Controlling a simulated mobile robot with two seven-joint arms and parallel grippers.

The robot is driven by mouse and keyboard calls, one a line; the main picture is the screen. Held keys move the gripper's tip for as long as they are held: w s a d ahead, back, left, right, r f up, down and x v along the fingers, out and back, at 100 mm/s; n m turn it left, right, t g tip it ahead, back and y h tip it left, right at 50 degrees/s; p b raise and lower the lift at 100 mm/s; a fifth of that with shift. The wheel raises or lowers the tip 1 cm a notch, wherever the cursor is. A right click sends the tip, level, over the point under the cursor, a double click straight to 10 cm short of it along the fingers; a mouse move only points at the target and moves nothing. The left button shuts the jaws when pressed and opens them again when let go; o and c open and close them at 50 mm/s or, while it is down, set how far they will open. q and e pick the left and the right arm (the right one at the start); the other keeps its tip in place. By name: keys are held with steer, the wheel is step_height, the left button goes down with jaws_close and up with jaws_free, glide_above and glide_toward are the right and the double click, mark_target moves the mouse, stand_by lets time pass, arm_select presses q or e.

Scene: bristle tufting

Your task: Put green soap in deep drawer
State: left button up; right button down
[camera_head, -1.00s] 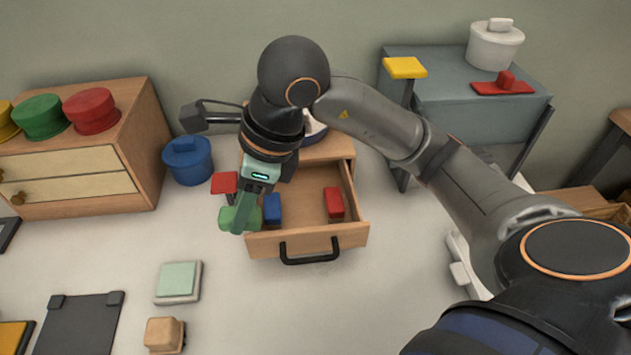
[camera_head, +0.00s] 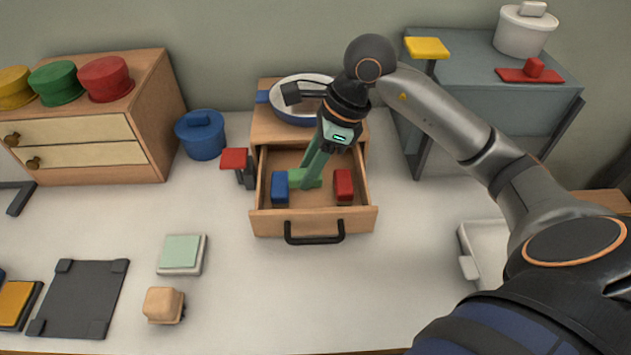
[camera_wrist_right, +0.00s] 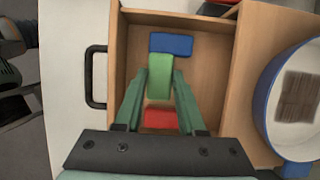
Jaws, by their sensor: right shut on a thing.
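The green soap (camera_head: 299,178) is between the fingers of my right gripper (camera_head: 311,170), which is shut on it. It is inside the outline of the open deep drawer (camera_head: 312,221), between a blue block (camera_head: 279,187) on the left and a red block (camera_head: 343,186) on the right. The right wrist view shows the green soap (camera_wrist_right: 159,76) at the fingertips, over the drawer, close to the blue block (camera_wrist_right: 171,44), with the red block (camera_wrist_right: 160,118) nearer the wrist. I cannot tell whether the soap touches the drawer floor. My left gripper is not in view.
A blue-rimmed pan (camera_head: 296,110) stands on top of the drawer unit. A red-topped stand (camera_head: 234,159) is just left of the drawer and a blue pot (camera_head: 201,136) beyond it. The table in front of the drawer is clear.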

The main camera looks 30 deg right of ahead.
mark_target(315, 195)
steer(key=shift+w+d+f, duration=0.2)
steer(key=shift+d+f, duration=0.3)
steer(key=shift+f, duration=0.1)
steer(key=f, duration=0.3)
steer(key=shift+w+d+f, duration=0.1)
steer(key=shift+d, duration=0.25)
steer(key=shift+f, duration=0.35)
steer(key=shift+f+b, duration=0.1)
steer(key=shift+b, duration=0.2)
steer(key=shift+f, duration=0.2)
steer(key=c, duration=0.5)
jaws_free()
steer(key=shift+r, duration=0.15)
steer(key=shift+d+r, duration=0.15)
steer(key=shift+r, duration=0.35)
steer(key=p+v, duration=0.1)
steer(key=v, duration=1)
